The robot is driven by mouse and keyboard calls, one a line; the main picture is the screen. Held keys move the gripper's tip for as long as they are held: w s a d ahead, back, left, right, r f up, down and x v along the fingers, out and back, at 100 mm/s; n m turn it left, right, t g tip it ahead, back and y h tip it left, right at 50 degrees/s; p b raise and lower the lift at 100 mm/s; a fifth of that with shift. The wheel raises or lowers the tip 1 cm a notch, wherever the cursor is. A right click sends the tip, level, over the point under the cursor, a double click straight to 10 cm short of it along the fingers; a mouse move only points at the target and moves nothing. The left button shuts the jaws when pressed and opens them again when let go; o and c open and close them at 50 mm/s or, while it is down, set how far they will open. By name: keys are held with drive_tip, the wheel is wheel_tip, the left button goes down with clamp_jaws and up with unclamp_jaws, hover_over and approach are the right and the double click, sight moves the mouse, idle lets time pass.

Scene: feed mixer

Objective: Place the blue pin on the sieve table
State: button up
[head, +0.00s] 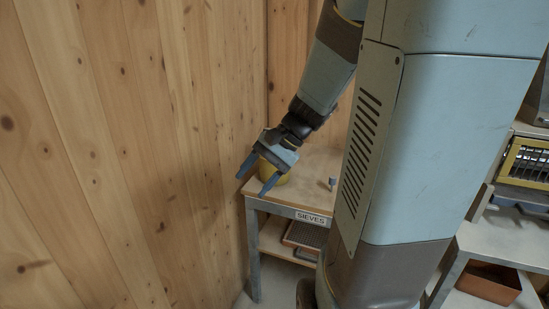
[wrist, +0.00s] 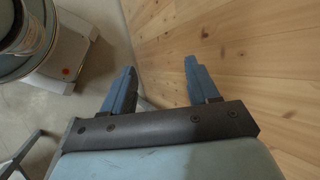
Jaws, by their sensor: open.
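The sieve table (head: 280,203) has a wooden top, grey legs and a "SIEVES" label on its front edge. It stands against the plank wall. My gripper (head: 257,176) is above the table's left end, pointing down and left. Its two blue fingers are spread, and nothing shows between them. The wrist view also shows the gripper (wrist: 160,66) open and empty, with wall and floor beyond. I cannot make out a blue pin in either view. My arm's large column hides the table's right part.
A yellow round object (head: 277,175) is partly hidden behind my gripper. A small grey peg-like object (head: 332,183) stands on the table. A sieve tray (head: 303,236) lies on the lower shelf. At right, a bench (head: 500,245) holds a yellow-framed unit (head: 522,162). The plank wall (head: 120,150) is close.

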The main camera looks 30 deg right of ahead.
drive_tip(key=s+r+n+t+h, duration=0.4)
drive_tip(key=s+r+n+h, duration=0.3)
drive_tip(key=s+r+n, duration=0.1)
drive_tip(key=shift+s+d+r+n+h, duration=0.25)
drive_tip(key=shift+s+r+n+h, duration=0.1)
drive_tip(key=shift+r+n, duration=0.25)
drive_tip(key=shift+c, duration=0.3)
